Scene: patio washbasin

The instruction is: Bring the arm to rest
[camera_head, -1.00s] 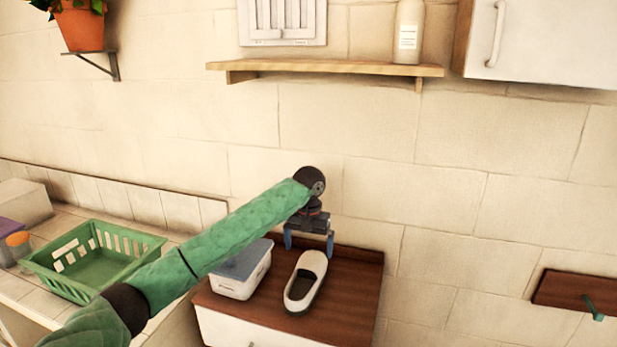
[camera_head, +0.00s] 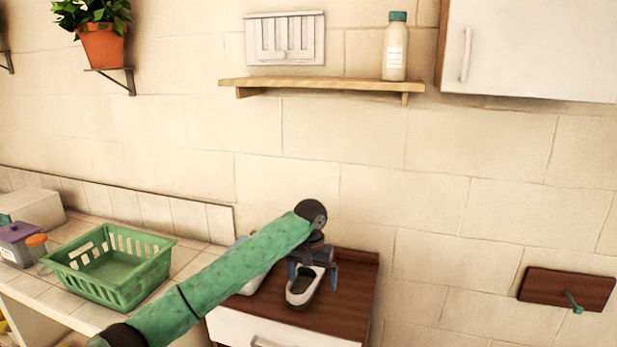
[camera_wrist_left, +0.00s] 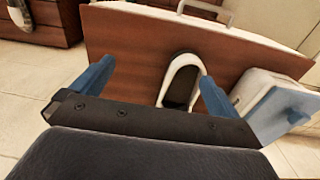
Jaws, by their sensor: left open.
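My left gripper (camera_head: 314,273) is open, its two blue fingers pointing down above the wooden top of a small cabinet (camera_head: 345,312). In the left wrist view the open left gripper (camera_wrist_left: 150,85) has nothing between its fingers. A white slipper-like shoe with a dark inside (camera_head: 300,294) rests on the cabinet top, partly behind the gripper in the head view. The shoe also shows beyond the fingers in the left wrist view (camera_wrist_left: 181,80). My green left arm reaches in from the lower left. My right gripper is not in view.
A white box with a blue-grey lid (camera_wrist_left: 270,105) stands beside the shoe, mostly behind my arm in the head view. A green basket (camera_head: 112,262) sits on the tiled counter at left. A wooden shelf (camera_head: 320,86) with a bottle (camera_head: 396,50) hangs above; open wall lies between.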

